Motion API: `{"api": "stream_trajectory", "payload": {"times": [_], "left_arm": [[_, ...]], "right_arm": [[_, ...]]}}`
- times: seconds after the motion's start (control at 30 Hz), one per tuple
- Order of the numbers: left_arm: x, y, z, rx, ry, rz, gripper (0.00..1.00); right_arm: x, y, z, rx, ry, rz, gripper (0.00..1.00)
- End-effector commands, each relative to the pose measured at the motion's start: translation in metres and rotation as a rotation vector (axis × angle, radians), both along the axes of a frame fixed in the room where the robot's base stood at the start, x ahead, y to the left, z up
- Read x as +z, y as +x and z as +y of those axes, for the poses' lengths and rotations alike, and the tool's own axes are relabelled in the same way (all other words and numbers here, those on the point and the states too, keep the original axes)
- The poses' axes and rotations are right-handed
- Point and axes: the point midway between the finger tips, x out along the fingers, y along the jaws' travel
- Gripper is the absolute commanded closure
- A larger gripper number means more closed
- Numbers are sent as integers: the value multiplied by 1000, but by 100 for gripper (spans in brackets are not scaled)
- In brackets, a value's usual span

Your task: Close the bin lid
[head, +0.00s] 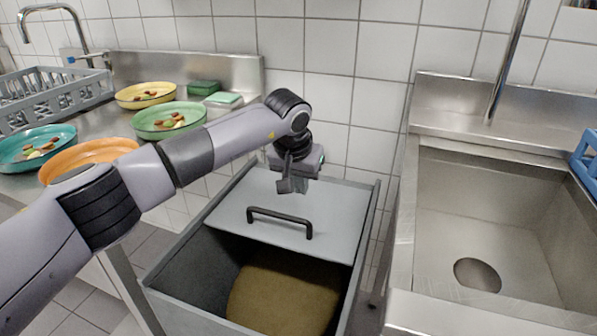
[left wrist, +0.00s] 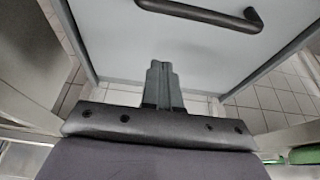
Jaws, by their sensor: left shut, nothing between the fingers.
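The grey bin (head: 160,284) stands on the floor between the counter and the sink. Its flat grey lid (head: 325,205) covers the back part of the opening, and the front part is open with a brown-yellow content showing inside. The lid has a black bar handle (head: 281,219) near its front edge; the handle also shows at the top of the left wrist view (left wrist: 205,14). My left gripper (head: 290,186) is above the back part of the lid, behind the handle. Its fingers (left wrist: 160,82) are shut and empty. Whether they touch the lid is unclear. My right gripper is not in view.
On the left, a steel counter holds plates with food scraps (head: 168,120), an orange bowl (head: 88,155), sponges (head: 222,99) and a grey dish rack (head: 50,98). A steel sink (head: 480,230) stands close on the right. A tiled wall is behind the bin.

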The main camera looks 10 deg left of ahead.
Motion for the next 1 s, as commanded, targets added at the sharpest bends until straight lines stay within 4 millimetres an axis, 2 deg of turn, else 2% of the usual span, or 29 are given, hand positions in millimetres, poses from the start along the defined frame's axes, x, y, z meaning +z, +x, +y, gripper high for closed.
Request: {"api": "stream_trajectory", "payload": {"times": [0.03,0.2,0.6,1.0], "left_arm": [[-12,3,-1,2,-1,4,100],[-33,10,-2,-1,-2,1,100],[-37,-18,3,-2,-2,-1,100],[-39,-28,5,1,-1,0,100]], "right_arm": [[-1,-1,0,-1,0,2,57],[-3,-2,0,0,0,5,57],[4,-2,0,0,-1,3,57],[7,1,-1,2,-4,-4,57]]}}
